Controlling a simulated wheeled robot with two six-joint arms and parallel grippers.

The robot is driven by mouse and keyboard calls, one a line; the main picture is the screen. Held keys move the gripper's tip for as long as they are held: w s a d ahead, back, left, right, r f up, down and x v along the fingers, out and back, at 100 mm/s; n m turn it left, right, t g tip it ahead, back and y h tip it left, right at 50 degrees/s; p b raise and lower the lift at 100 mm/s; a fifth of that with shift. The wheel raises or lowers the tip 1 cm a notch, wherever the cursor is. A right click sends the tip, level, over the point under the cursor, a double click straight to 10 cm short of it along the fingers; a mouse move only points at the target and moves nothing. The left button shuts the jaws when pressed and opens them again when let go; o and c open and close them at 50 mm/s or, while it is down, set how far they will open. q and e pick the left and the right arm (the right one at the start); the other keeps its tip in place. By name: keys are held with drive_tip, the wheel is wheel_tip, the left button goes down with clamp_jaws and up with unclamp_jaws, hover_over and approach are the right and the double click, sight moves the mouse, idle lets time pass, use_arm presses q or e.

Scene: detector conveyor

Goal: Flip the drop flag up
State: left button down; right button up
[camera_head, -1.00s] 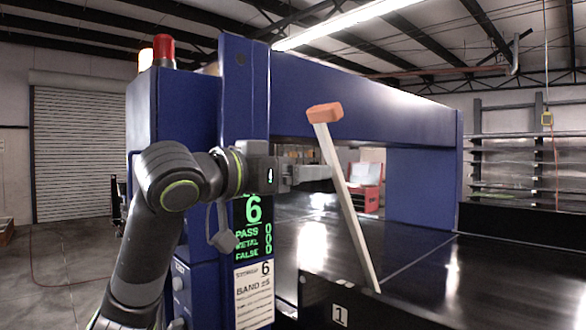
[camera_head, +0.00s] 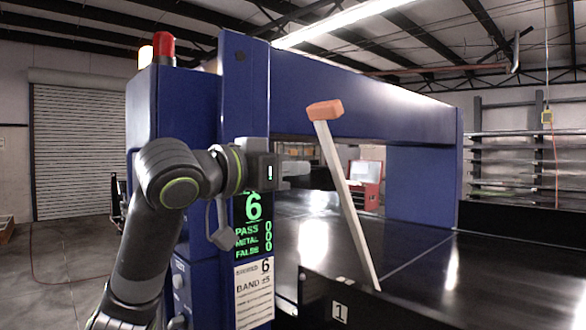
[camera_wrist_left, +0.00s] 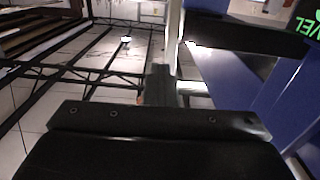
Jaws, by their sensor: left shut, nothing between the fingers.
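The drop flag (camera_head: 346,195) is a pale bar with an orange block (camera_head: 325,110) at its top end. It stands up from the conveyor's front edge near the label 1, leaning to the left. My left gripper (camera_head: 308,175) is shut and empty, just left of the bar at about its middle height. The tips lie close to the bar; I cannot tell whether they touch it. In the left wrist view the shut fingers (camera_wrist_left: 160,85) point up toward a pale strip (camera_wrist_left: 173,30), which looks like the bar. My right gripper is in neither view.
The blue detector frame (camera_head: 360,90) arches over the black conveyor belt (camera_head: 420,255). A green display (camera_head: 253,225) and a paper label (camera_head: 254,292) sit on the post beside my arm. A grey hanging piece (camera_head: 220,230) is below my wrist.

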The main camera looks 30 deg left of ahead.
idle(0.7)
use_arm(q)
drive_tip(key=shift+c, duration=2.2)
unclamp_jaws()
drive_tip(key=shift+s, duration=0.1)
drive_tip(key=b+v, duration=0.8)
drive_tip(key=v, duration=0.9)
drive_tip(key=shift+a, duration=0.15)
